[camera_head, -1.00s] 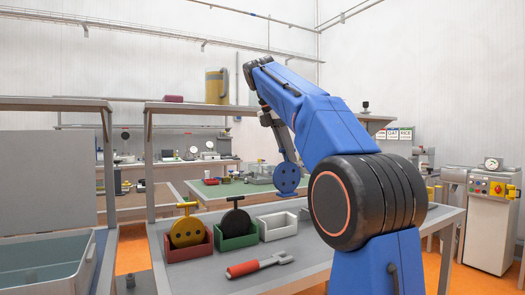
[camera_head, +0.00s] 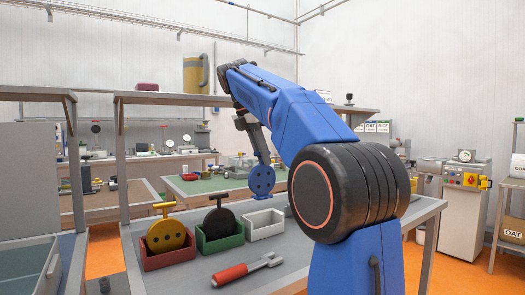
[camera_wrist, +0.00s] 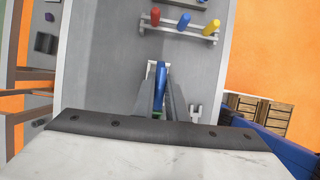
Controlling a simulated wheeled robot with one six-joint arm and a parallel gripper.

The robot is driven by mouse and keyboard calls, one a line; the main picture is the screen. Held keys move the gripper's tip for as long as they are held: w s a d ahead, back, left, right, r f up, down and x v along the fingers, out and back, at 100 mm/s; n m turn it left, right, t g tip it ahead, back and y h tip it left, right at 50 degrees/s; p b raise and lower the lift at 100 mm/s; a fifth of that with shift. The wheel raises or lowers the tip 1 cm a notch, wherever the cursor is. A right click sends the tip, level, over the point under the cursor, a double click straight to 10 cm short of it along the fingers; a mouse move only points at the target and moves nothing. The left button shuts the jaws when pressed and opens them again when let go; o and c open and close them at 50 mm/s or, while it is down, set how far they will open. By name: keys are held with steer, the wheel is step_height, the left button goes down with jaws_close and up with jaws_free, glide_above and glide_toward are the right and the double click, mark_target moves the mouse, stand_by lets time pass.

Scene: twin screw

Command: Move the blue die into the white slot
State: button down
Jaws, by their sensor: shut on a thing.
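The blue die (camera_head: 262,181) is a round disc with dark holes and a tab at its lower edge. My gripper (camera_head: 262,161) is shut on its upper part and holds it upright, in the air. In the wrist view the die (camera_wrist: 160,84) shows edge-on between the fingers (camera_wrist: 160,104). The white slot (camera_head: 265,232) is an open box on the grey bench, and the die appears above it with a visible gap. In the wrist view only a little of a white rim shows beside the die; the rest is hidden.
A green slot (camera_head: 220,242) with a black die (camera_head: 219,222) and a red slot (camera_head: 168,259) with a yellow die (camera_head: 165,236) stand left of the white slot. A red-handled tool (camera_head: 230,275) lies in front. The wrist view shows a rack with coloured pegs (camera_wrist: 184,21).

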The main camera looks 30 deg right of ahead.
mark_target(263, 166)
steer(key=shift+f, duration=5.7)
steer(key=c, duration=1.7)
jaws_free()
steer(key=shift+v, duration=8.65)
steer(key=shift+s+d, duration=0.1)
steer(key=shift+d, duration=0.05)
